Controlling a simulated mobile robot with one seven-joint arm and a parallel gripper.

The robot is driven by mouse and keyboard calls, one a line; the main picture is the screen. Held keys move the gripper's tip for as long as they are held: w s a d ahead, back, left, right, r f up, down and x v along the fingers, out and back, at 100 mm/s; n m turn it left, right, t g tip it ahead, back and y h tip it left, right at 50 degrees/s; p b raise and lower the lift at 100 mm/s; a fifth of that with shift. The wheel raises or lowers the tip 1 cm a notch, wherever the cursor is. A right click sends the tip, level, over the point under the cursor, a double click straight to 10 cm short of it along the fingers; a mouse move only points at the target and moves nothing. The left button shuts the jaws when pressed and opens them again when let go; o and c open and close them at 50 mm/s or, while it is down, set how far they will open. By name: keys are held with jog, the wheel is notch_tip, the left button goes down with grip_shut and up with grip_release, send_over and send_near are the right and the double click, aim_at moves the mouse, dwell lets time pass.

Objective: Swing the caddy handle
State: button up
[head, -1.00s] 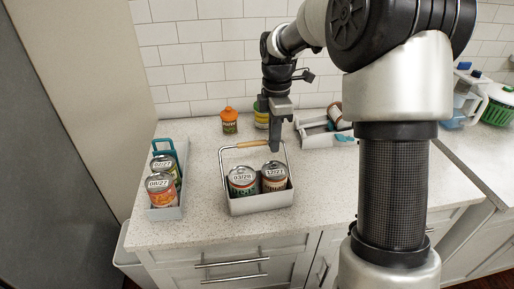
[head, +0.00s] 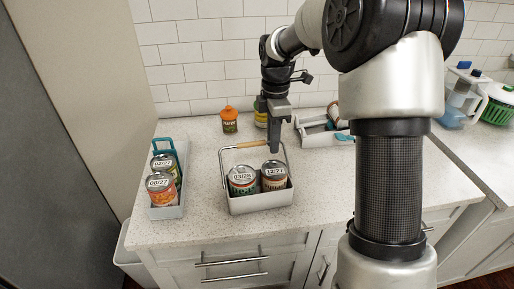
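The white caddy (head: 262,203) stands on the speckled counter and holds two cans, a green-labelled can (head: 242,180) and a brown-labelled can (head: 274,175). Its wire handle with a wooden grip (head: 250,144) is raised above the cans and leans toward the back of the counter. My gripper (head: 275,150) points down at the right end of the wooden grip. It overlaps the handle in the picture; I cannot tell whether it touches it. The fingers look close together, but their gap is not clear from this side.
A grey caddy (head: 168,212) with cans and a teal handle stands at the left. An orange-lidded jar (head: 229,120) and a yellow-topped container (head: 261,117) stand by the wall. A white tray (head: 318,139) lies behind at the right.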

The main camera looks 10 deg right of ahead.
jog(key=shift+r, duration=0.1)
jog(key=shift+r+p, duration=3.15)
jog(key=shift+r, duration=0.25)
jog(key=shift+s+r, duration=0.15)
jog(key=shift+r, duration=0.15)
jog(key=s+r+m+t+p, duration=0.35)
jog(key=s+r+m, duration=1.05)
jog(key=s, duration=0.5)
jog(key=s+m+t, duration=0.2)
jog(key=s+m, duration=0.2)
jog(key=s, duration=0.4)
jog(key=shift+d+r+m, duration=0.15)
jog(key=shift+d+m, duration=0.2)
jog(key=shift+m, duration=0.05)
